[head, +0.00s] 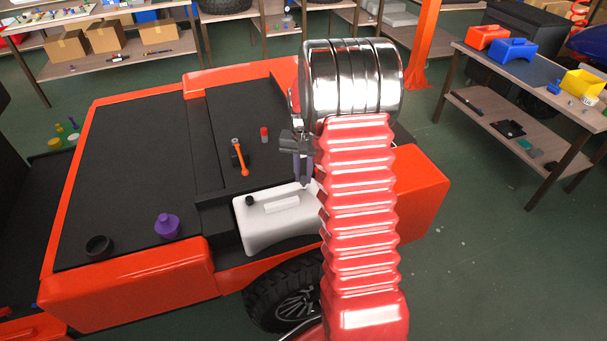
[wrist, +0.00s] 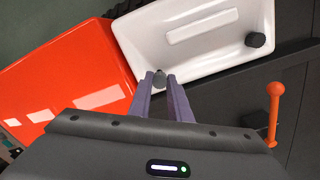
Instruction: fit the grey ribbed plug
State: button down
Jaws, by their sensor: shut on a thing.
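My gripper (wrist: 160,82) has its two purple fingers shut on a small dark grey piece, the grey ribbed plug (wrist: 159,77), at the fingertips. Its ribs are too small to make out. In the wrist view the plug appears over the near edge of the white tank (wrist: 182,40); I cannot tell whether it touches. The tank also shows in the head view (head: 272,232), set in the cart's side. A dark round cap or neck (wrist: 255,40) stands at the tank's other end. In the head view my gripper (head: 305,182) is beside the tank's right end, and the plug is hidden.
An orange lever (head: 241,160) and a red-topped piece (head: 264,134) stand on the cart's black deck (head: 130,150). A purple piece (head: 166,226) and a black ring (head: 98,246) lie at its front left. An orange panel (head: 420,190) borders the tank's right.

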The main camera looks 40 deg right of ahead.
jog(key=shift+f, duration=1.4)
jog(key=c, duration=1.6)
grip_release()
jog(key=shift+o, duration=0.2)
notch_tip(320, 180, up, 14)
jog(key=shift+f, duration=0.15)
